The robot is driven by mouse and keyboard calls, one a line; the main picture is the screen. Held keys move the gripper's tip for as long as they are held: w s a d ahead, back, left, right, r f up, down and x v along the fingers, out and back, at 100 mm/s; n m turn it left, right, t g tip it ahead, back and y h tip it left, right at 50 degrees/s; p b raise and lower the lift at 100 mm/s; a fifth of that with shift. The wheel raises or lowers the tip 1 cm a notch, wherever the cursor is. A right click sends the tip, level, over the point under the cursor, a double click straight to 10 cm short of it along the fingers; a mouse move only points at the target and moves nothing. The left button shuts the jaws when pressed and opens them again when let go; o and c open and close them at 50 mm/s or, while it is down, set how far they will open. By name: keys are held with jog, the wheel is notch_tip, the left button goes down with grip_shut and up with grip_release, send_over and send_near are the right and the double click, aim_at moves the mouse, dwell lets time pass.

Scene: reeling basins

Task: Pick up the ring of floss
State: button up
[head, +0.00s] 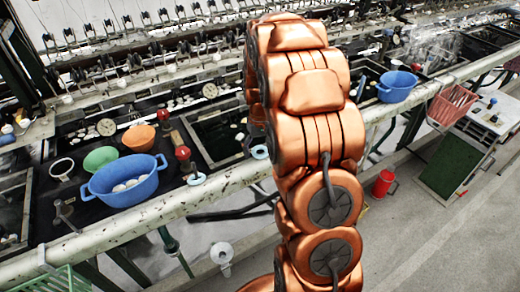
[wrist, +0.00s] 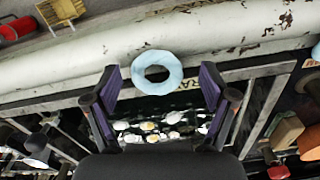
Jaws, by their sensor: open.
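A pale blue ring of floss (wrist: 157,56) lies by the white pipe's edge, near the middle of the wrist view. My gripper (wrist: 158,82) is open, with its two dark purple-lined fingers to either side of the ring in the picture. Nothing is between the fingers in their grip; I cannot tell the height left above the ring. In the head view a pale blue ring (head: 260,152) shows just left of my copper arm, which hides the gripper. Another pale blue ring (head: 196,178) lies farther left on the bench edge, and its edge shows at the wrist view's right (wrist: 316,52).
A long, chipped white pipe (wrist: 60,68) runs along the bench front. A dark basin with pale cocoons (wrist: 150,128) lies under the gripper. A blue tub (head: 125,195), an orange bowl (head: 138,137), a green bowl (head: 100,158) and a red-knobbed post (head: 183,155) stand left.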

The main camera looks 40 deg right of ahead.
jog(key=shift+f, duration=0.25)
jog(key=c, duration=0.7)
